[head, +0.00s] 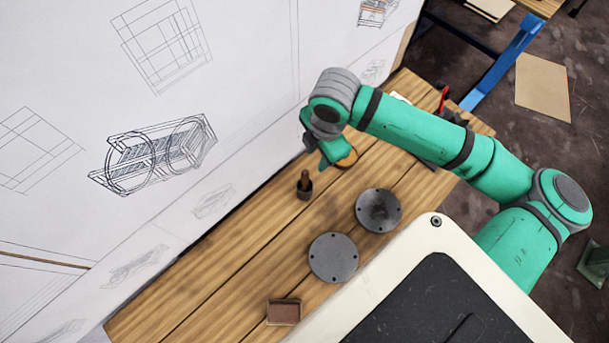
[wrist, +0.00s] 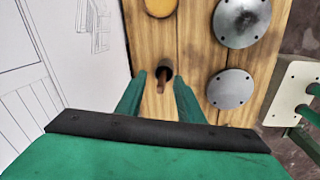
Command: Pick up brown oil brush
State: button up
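The brown oil brush (head: 305,179) stands in a small dark cup (head: 304,193) on the wooden table, near the white drawing board. In the wrist view the brush (wrist: 162,80) shows between my two green fingers, with the cup (wrist: 165,72) around it. My gripper (head: 326,162) is above the table, up and to the right of the brush in the head view. In the wrist view my gripper (wrist: 160,84) is open and empty, its fingers pointing toward the brush. I see no contact with it, and the exact distance is hard to judge.
Two grey metal discs (head: 378,210) (head: 333,258) lie on the table (head: 225,260). An orange-yellow round piece (head: 348,158) lies close to my gripper. A small brown box (head: 284,312) sits at the front. The white drawing board (head: 190,140) stands along the table's far side.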

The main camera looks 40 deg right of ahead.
aim_at(305, 171)
jog(key=a+r, duration=0.1)
jog(key=a+r+n, duration=0.1)
jog(key=r, duration=0.1)
jog(key=w+r+n+g, duration=0.1)
jog(key=shift+w+a+r, duration=0.1)
jog(key=shift+a+r, duration=0.1)
jog(key=shift+a, duration=0.2)
jog(key=shift+a+n, duration=0.1)
jog(key=shift+n, duration=0.2)
notch_tip(305, 171, down, 5)
jog(key=shift+f, duration=0.1)
jog(key=shift+s+a+f, duration=0.15)
jog(key=shift+f, duration=1.2)
jog(key=shift+s+a+f, duration=0.1)
jog(key=shift+f, duration=1.2)
grip_shut()
